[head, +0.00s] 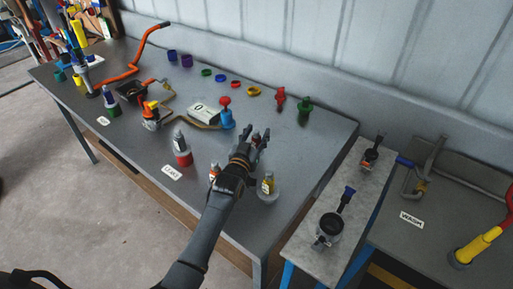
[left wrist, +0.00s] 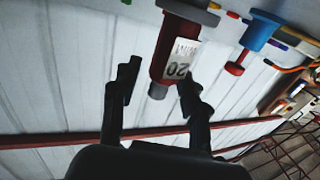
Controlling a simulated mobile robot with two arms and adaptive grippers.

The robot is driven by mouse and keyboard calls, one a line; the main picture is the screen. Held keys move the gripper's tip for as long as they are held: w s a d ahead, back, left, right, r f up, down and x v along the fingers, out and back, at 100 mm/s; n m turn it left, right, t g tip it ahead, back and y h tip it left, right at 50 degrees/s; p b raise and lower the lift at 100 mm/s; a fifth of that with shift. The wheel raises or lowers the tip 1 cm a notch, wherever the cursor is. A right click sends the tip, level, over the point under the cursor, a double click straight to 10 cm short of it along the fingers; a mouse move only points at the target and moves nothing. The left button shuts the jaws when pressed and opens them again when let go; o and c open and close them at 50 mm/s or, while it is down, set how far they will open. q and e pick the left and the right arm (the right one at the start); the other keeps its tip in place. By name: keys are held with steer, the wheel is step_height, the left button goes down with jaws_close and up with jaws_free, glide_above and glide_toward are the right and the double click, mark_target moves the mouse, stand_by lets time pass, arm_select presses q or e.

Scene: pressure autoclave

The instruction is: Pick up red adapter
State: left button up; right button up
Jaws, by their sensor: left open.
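A dark red cylindrical adapter (left wrist: 178,45) with a white label reading "20" and a grey tip shows in the left wrist view, beyond and between the fingers. It stands on a grey disc-like base. My left gripper (left wrist: 157,86) is open, with one finger on each side of the adapter's tip; I see no clear grip on it. In the head view my left gripper (head: 257,140) reaches over the front right of the grey table, and its fingers mostly hide what is there, with only a little red showing. My right gripper is not in view.
A blue fitting with a red knob (head: 226,118) stands behind left of the hand. Red (head: 280,99) and green (head: 304,112) fittings stand farther back. The table's right end (head: 325,155) is clear.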

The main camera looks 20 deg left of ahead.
arm_select(q)
jaws_close()
steer(key=shift+r, duration=0.2)
stand_by(0.3)
steer(key=shift+r, duration=0.3)
step_height(320, 180, up, 2)
steer(key=shift+r+b, duration=0.15)
steer(key=shift+b, duration=0.45)
steer(key=s+r+b, duration=0.1)
steer(key=s+r, duration=0.9)
steer(key=s, duration=0.4)
steer(key=shift+a, duration=0.15)
